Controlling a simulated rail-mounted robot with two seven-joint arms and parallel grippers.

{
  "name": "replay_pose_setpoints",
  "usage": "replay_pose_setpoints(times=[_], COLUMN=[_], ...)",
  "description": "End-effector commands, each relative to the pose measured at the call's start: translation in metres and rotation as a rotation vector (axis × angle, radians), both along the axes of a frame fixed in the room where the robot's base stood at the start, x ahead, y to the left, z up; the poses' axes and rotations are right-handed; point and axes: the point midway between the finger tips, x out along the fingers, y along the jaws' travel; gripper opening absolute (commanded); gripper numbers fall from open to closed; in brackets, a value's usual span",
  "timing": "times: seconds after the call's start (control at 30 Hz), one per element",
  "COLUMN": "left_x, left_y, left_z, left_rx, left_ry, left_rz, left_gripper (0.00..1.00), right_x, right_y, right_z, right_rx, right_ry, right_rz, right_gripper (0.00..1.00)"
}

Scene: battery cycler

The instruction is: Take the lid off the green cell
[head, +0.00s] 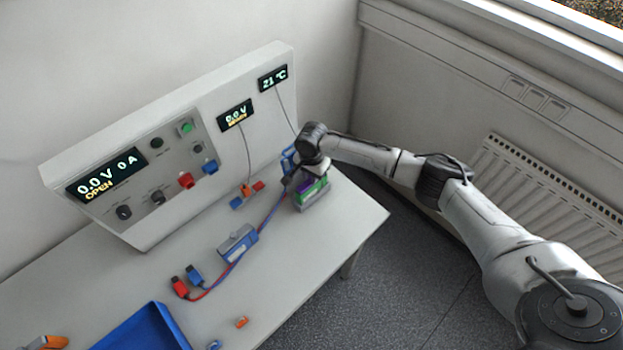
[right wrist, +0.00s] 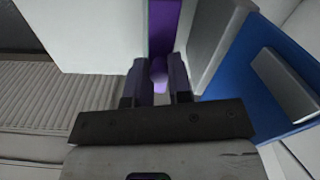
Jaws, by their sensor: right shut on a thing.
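The green cell (head: 315,192) stands near the right end of the bench, partly hidden under my right gripper (head: 304,168). The purple lid (head: 304,186) shows at the cell, below the gripper. In the right wrist view a purple knob (right wrist: 160,70) sits between the fingers of my right gripper (right wrist: 160,82), which is shut on it. A purple strip (right wrist: 164,25) shows beyond the knob. I cannot tell whether the lid is seated or raised. My left gripper is not in view.
The cycler panel (head: 228,165) stands behind, its main display (head: 106,178) reading 0.0 V, 0 A, OPEN. A blue tray (head: 145,330) is at the front; the bench's right edge is close.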

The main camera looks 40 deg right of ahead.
Motion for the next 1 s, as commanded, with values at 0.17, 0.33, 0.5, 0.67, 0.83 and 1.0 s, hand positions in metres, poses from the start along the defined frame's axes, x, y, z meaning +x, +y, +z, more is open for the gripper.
replay_pose_setpoints(times=[0.17,0.33,0.5,0.67,0.83,1.0], left_x=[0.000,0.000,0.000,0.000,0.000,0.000], left_y=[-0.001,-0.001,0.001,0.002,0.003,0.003], left_z=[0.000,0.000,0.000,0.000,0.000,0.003], left_rx=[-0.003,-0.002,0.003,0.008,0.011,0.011], left_ry=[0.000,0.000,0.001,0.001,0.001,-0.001], left_rz=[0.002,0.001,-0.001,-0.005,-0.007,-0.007], left_gripper=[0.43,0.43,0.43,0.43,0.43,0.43], right_x=[0.000,0.000,0.000,0.001,-0.008,-0.038], right_y=[0.000,0.000,0.000,0.000,0.000,0.004], right_z=[0.000,0.000,0.004,0.019,0.045,0.064], right_rx=[0.000,0.000,0.000,0.001,0.000,0.000], right_ry=[0.000,0.000,0.000,-0.002,0.001,0.000], right_rz=[0.000,0.000,0.000,0.001,0.001,0.002], right_gripper=[0.00,0.00,0.00,0.00,0.00,0.00])
